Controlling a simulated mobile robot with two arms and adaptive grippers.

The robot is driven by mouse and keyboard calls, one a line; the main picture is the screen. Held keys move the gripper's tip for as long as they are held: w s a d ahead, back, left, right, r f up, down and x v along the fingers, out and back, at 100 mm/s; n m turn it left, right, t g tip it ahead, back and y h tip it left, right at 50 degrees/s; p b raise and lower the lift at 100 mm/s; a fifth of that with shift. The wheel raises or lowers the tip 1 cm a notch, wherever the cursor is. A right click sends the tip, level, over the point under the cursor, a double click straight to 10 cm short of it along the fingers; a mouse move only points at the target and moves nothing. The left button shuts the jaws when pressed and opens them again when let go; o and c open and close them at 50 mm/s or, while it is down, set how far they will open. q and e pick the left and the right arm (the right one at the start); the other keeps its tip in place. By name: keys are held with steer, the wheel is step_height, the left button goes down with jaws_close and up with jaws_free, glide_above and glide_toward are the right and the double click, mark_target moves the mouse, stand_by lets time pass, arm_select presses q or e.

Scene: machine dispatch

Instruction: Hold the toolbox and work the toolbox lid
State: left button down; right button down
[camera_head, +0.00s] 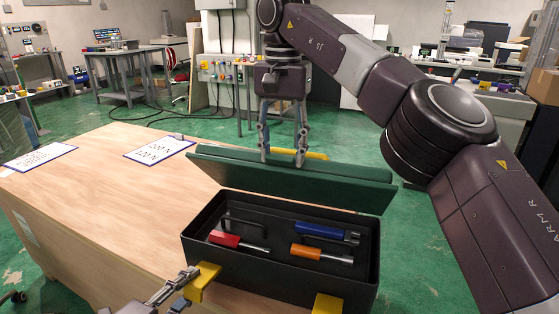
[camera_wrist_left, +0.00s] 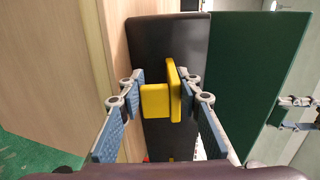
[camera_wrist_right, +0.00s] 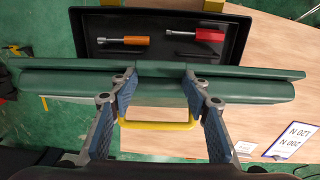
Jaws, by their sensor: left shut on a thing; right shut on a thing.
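The black toolbox (camera_head: 277,274) stands on the wooden table with its green lid (camera_head: 330,184) raised and tilted back. Red (camera_head: 226,238), blue (camera_head: 318,231) and orange (camera_head: 306,252) handled tools lie inside. My left gripper (camera_head: 187,283) is at the near left corner, shut on a yellow latch (camera_wrist_left: 157,100) on the toolbox front. My right gripper (camera_head: 282,160) is at the lid's upper edge, shut on the lid; its fingers stand either side of the yellow lid handle (camera_wrist_right: 158,125) in the right wrist view. The exact finger contact is hidden there.
A second yellow latch (camera_head: 327,304) is on the toolbox front at right. Two printed sheets (camera_head: 159,148) (camera_head: 40,157) lie on the wooden table (camera_head: 110,210), whose left part is mostly clear. My right arm crosses the right side of the head view.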

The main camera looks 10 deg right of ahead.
steer(key=shift+w+d+r, duration=0.1)
steer(key=shift+w+d, duration=0.4)
steer(key=shift+w, duration=0.15)
steer(key=c, duration=1.1)
jaws_free()
steer(key=shift+s+a+r, duration=0.1)
steer(key=shift+a, duration=0.05)
